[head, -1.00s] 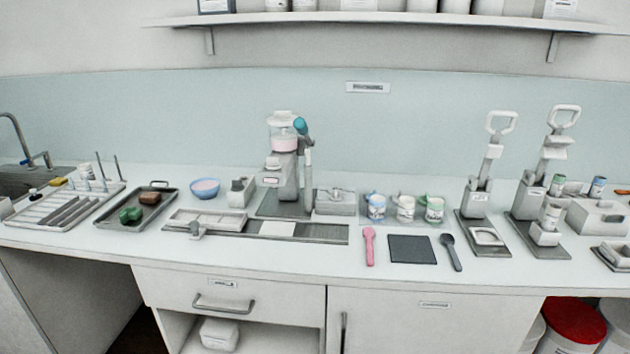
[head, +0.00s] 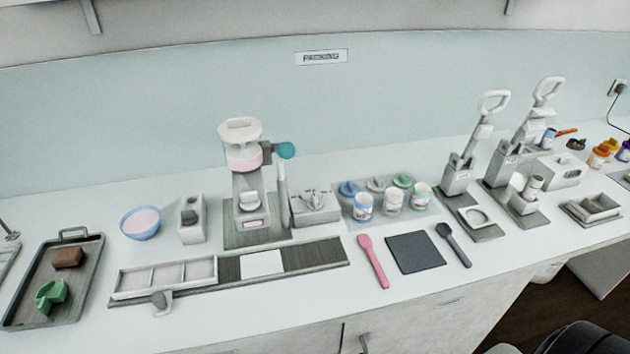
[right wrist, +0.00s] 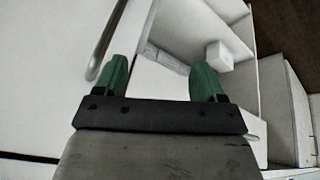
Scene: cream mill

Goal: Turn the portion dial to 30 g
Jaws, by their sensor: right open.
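The cream mill (head: 250,195) stands on a dark base on the counter, with a clear hopper, a pink band and a teal-ended crank. Close to its right is a low grey box (head: 318,212) with a knob (head: 316,198) on top and small marks around it. This looks like the portion dial. The marks are too small to read, so I cannot tell its setting. My right gripper (right wrist: 160,75) shows in the right wrist view with two green fingers apart and nothing between them. It is in front of the cabinet, away from the dial. My left gripper is not in view.
A divided tray on a dark rail (head: 215,283) lies in front of the mill. Several cups (head: 393,201), a pink spatula (head: 373,261) and a dark mat (head: 415,252) are to the right. A handle (right wrist: 105,45) and an open shelf (right wrist: 205,30) show in the right wrist view.

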